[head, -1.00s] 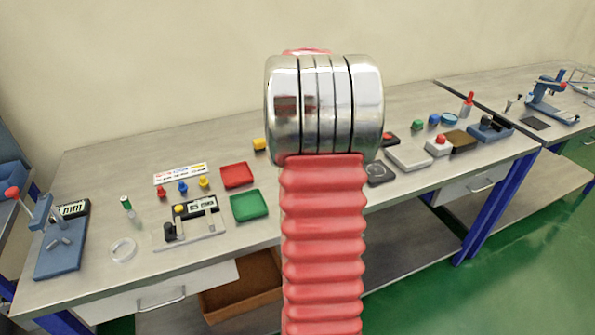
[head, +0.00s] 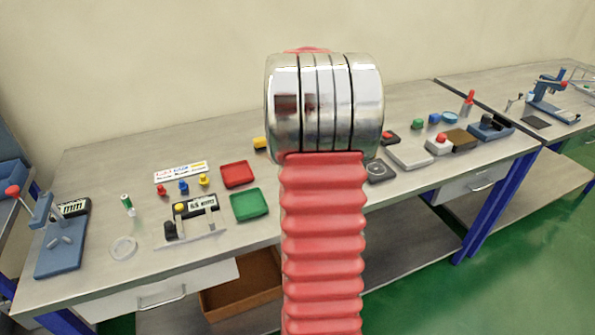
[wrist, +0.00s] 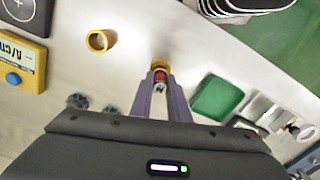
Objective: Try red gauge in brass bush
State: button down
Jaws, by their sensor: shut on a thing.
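In the wrist view my gripper (wrist: 161,80) points away from the camera with its two fingers shut on the red gauge (wrist: 160,76), a small red piece with a silvery part. A brass-coloured ring (wrist: 160,65) shows right at the fingertips, in line with the gauge. I cannot tell whether the gauge is inside it or just above it. A second brass-coloured ring (wrist: 100,40) lies apart on the bench to the left, its hole open. In the head view my arm hides the gripper and the gauge.
In the head view the red tray (head: 237,174) and small coloured knobs (head: 183,187) stand on the bench left of my arm.

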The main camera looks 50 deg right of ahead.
jog(key=shift+r, duration=0.4)
dwell(3.7)
jog(key=shift+r, duration=2.35)
